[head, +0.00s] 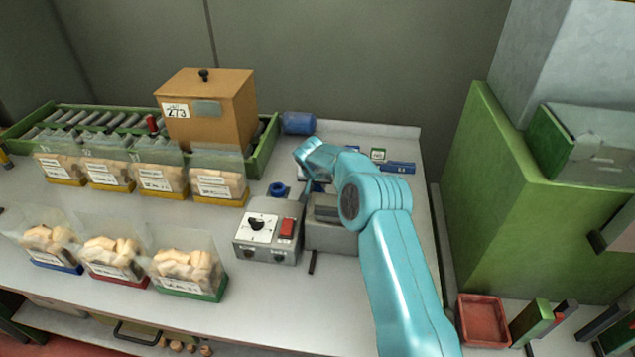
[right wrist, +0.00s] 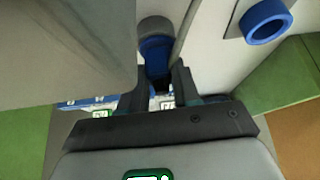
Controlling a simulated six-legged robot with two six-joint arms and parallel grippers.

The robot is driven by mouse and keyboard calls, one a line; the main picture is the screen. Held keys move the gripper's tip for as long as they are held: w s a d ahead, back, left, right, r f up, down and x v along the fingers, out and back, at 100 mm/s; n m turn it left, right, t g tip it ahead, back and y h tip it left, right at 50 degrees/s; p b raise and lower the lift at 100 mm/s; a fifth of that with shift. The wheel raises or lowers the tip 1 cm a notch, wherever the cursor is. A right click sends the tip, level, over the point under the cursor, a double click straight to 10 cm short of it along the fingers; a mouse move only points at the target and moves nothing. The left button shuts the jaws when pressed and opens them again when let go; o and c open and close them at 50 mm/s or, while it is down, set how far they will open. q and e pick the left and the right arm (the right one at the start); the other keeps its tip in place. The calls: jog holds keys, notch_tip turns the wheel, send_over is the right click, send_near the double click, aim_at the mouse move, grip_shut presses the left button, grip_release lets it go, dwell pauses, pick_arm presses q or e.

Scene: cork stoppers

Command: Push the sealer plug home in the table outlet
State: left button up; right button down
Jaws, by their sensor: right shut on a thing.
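My right gripper (right wrist: 157,88) is shut on a blue piece with a grey end, which looks like the sealer plug (right wrist: 156,50). In the head view my teal right arm hides most of the plug. The sealer (head: 268,228) is a grey box with a white dial and a red switch, in the middle of the table. A blue strip with green-and-white labels, perhaps the table outlet (head: 398,167), lies behind my arm. It also shows beyond the fingers in the wrist view (right wrist: 75,103). I cannot tell whether the plug touches the outlet. My left gripper is out of view.
A blue ring (head: 278,190) is behind the sealer, with a blue cylinder (head: 298,123) near the wall. Bags of corks (head: 188,272) stand in two rows on the left. A brown box (head: 212,110) sits by the green roller tray (head: 268,140). A green cabinet (head: 540,210) stands right.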

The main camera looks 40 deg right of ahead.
jog(key=shift+r, duration=0.6)
jog(key=shift+r, duration=0.15)
jog(key=shift+r+p, duration=0.35)
jog(key=shift+r, duration=0.75)
jog(key=shift+r+p, duration=0.35)
jog(key=shift+r, duration=0.7)
notch_tip(320, 180, up, 4)
jog(key=shift+p, duration=0.9)
